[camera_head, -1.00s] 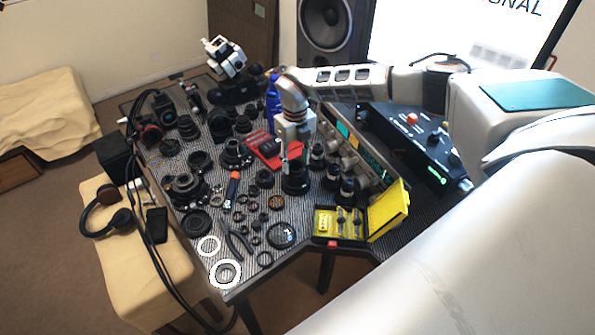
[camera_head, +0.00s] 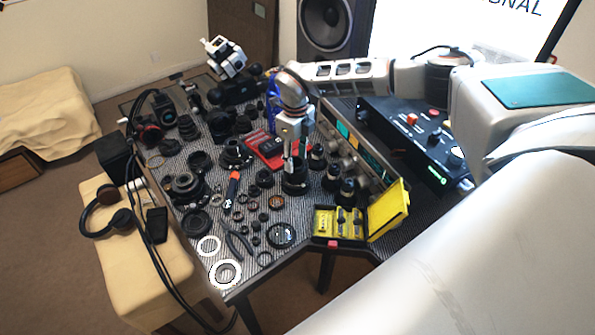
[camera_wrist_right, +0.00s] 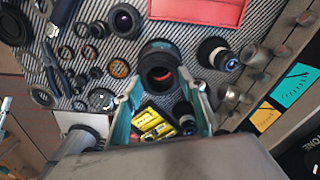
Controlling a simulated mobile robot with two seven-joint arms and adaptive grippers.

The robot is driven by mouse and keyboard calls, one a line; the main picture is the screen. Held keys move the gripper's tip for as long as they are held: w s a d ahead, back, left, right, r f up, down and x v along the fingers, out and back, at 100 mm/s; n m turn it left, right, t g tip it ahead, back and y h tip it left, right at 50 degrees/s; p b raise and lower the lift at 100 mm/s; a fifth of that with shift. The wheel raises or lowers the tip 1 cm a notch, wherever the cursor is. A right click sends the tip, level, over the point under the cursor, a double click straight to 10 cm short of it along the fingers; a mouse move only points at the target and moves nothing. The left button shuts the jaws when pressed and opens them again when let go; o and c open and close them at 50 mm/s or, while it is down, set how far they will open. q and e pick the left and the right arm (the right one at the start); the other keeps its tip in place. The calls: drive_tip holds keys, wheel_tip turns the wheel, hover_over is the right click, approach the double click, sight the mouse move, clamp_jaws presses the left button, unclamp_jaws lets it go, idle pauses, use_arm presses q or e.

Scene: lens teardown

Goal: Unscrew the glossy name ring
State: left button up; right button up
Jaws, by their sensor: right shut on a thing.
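My right gripper (camera_head: 294,158) points down at the black lens (camera_head: 295,186), which stands upright on the striped table top. In the right wrist view the lens (camera_wrist_right: 160,68) sits between the two fingertips, with a dark round rim and a reddish inside. My right gripper is shut on the upper part of the lens. The name ring is too small to tell apart from the lens rim. My left gripper is not in view.
Several black lenses (camera_head: 347,189) stand close to the right. A yellow case (camera_head: 324,222) lies open in front. A red tray (camera_head: 268,150) and an orange-handled tool (camera_head: 233,188) lie to the left. Loose rings and white rings (camera_head: 225,274) cover the front left.

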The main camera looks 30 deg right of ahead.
drive_tip(key=shift+r, duration=0.45)
drive_tip(key=shift+r, duration=1.95)
